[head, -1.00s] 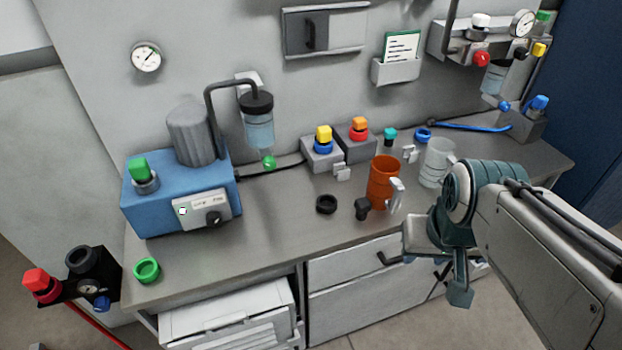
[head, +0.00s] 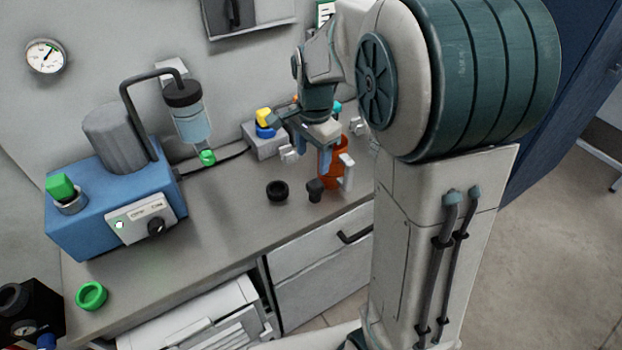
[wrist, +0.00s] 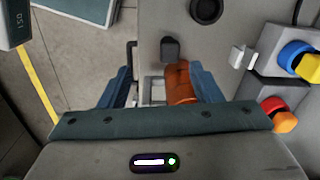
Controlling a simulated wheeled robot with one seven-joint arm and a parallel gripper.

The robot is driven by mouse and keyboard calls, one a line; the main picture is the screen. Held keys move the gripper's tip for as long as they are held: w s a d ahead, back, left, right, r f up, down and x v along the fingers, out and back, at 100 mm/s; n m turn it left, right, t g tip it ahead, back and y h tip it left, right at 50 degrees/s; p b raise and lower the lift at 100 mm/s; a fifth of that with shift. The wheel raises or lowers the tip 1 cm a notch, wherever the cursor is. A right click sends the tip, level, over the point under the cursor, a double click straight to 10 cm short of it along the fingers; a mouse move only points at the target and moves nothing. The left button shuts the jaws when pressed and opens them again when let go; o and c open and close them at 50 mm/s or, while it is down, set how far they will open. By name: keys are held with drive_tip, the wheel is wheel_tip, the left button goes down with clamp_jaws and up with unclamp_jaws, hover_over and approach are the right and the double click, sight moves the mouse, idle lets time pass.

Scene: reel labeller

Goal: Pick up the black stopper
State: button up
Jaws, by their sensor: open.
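The black stopper (head: 315,190) stands on the grey bench near its front edge, just in front of the orange cup (head: 330,165). In the wrist view the stopper (wrist: 169,49) shows beyond my fingertips, roughly in line with the gap between them. My gripper (head: 312,155) is open and empty, pointing down above the bench, over and behind the stopper. In the wrist view my gripper (wrist: 160,78) has its blue fingers apart, with part of the orange cup (wrist: 182,82) showing between them. The cup is partly hidden by my gripper in the head view.
A black ring (head: 277,190) lies left of the stopper. A pale clip-like handle (head: 346,172) stands by the cup. A grey block with yellow and blue caps (head: 264,138) is behind. The blue machine (head: 110,205) fills the left. The bench between machine and ring is clear.

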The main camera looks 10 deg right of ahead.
sight(311, 185)
drive_tip(key=shift+m, duration=0.9)
drive_tip(key=f, duration=0.3)
drive_tip(key=w+f, duration=0.1)
drive_tip(key=f, duration=0.2)
drive_tip(key=w+f, duration=0.1)
drive_tip(key=f, duration=0.3)
drive_tip(key=shift+w, duration=0.1)
drive_tip(key=shift+w+d+f+p, duration=0.15)
drive_tip(key=shift+f+p, duration=0.15)
drive_tip(key=shift+f, duration=1.1)
drive_tip(key=shift+w+d+f+p, duration=0.1)
drive_tip(key=shift+f+p, duration=0.15)
drive_tip(key=shift+f, duration=1.1)
drive_tip(key=c, duration=1.1)
